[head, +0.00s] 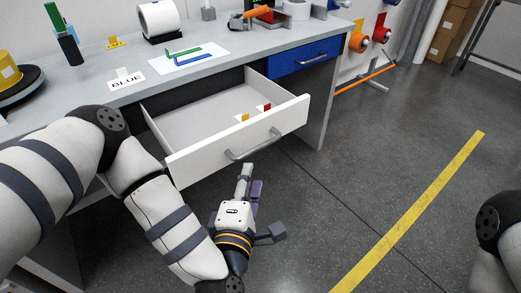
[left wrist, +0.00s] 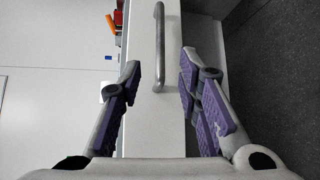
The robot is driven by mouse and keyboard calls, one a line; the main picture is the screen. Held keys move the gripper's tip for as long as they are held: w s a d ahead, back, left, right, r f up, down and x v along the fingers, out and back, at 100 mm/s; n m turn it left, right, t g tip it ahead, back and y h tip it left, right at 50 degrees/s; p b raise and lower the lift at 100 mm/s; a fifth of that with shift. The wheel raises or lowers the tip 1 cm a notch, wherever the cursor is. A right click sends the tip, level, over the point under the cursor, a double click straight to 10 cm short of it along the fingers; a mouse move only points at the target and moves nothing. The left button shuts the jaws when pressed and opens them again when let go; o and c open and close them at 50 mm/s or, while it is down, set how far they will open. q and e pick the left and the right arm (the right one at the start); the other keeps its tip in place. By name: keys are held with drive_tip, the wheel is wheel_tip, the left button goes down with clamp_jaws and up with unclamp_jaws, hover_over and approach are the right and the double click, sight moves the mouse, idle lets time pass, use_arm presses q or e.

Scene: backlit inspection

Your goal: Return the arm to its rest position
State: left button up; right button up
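My left arm (head: 165,220) reaches in from the left, bent across the front of the desk. My left gripper (head: 250,183) is in front of the open white drawer (head: 292,116), near its metal handle (head: 251,146). In the left wrist view the gripper (left wrist: 160,62) has its purple-padded fingers spread wide with nothing between the pads. The handle (left wrist: 159,45) shows beyond them, and the fingers look apart from it. Part of my right arm (head: 497,222) shows at the right edge; its gripper is out of view.
The pulled-out drawer holds a small yellow piece (head: 243,118) and a red piece (head: 265,107). A closed blue drawer (head: 303,58) is farther right. The floor (head: 360,150) is clear.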

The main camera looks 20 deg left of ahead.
use_arm(q)
drive_tip(key=s+d+f+m+g+h+p, duration=0.1)
drive_tip(key=s+f+m+g+h+p, duration=0.15)
drive_tip(key=s+f+m+g, duration=0.55)
drive_tip(key=s+d+f+m+g+h+p, duration=0.1)
drive_tip(key=s+f+m+g+h, duration=0.4)
drive_tip(key=s, duration=0.7)
drive_tip(key=s+a+r+m+g+y, duration=0.1)
drive_tip(key=s+a+m+g+y, duration=0.1)
drive_tip(key=s+a, duration=0.4)
drive_tip(key=s+a+m+g+y+p, duration=0.1)
drive_tip(key=s+a+m+g+y, duration=0.2)
drive_tip(key=s, duration=0.9)
drive_tip(key=a+m, duration=0.2)
drive_tip(key=shift+a+r+m+g, duration=0.3)
drive_tip(key=shift+a+r, duration=0.05)
drive_tip(key=shift+a, duration=0.05)
use_arm(e)
drive_tip(key=w+r+t, duration=0.2)
drive_tip(key=w+r, duration=0.3)
drive_tip(key=r, duration=0.1)
drive_tip(key=shift+w, duration=0.3)
